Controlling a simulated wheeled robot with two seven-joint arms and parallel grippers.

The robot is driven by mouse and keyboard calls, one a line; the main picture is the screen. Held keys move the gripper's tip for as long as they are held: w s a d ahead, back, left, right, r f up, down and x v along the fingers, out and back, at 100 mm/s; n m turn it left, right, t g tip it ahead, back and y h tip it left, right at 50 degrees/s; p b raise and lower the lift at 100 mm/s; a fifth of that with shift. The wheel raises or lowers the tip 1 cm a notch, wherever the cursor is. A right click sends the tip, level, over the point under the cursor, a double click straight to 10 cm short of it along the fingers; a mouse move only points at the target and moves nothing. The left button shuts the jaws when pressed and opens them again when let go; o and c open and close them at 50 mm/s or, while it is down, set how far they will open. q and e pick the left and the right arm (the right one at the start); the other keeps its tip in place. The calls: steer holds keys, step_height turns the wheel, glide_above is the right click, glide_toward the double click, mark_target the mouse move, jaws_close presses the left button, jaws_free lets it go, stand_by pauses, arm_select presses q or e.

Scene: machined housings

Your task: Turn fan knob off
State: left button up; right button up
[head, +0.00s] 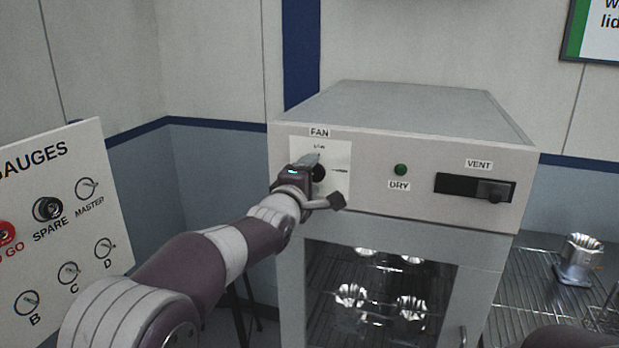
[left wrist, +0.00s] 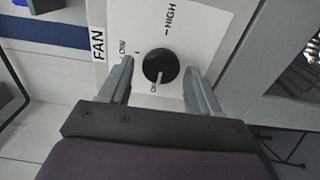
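The fan knob (head: 319,172) is a round black dial on a white plate under the FAN label on the front of a grey cabinet. In the left wrist view the knob (left wrist: 160,66) shows a pale pointer aimed down toward my palm. LOW and HIGH marks lie away from the pointer's tip. My left gripper (left wrist: 155,72) is open, with one finger on each side of the knob and visible gaps. In the head view my left gripper (head: 322,181) partly hides the knob. My right gripper is not in view.
Right of the knob are a green DRY light (head: 400,170) and a black VENT slider (head: 475,188). Below is a glass door (head: 335,290) with metal parts behind it. A GAUGES board (head: 75,220) stands at left. A wire rack (head: 530,290) with a metal housing (head: 578,260) is at right.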

arm_select(q)
steer(key=b+v, duration=0.4)
steer(key=v, duration=0.8)
steer(key=shift+s+b, duration=0.3)
steer(key=shift+b, duration=0.05)
steer(key=shift+a, duration=0.1)
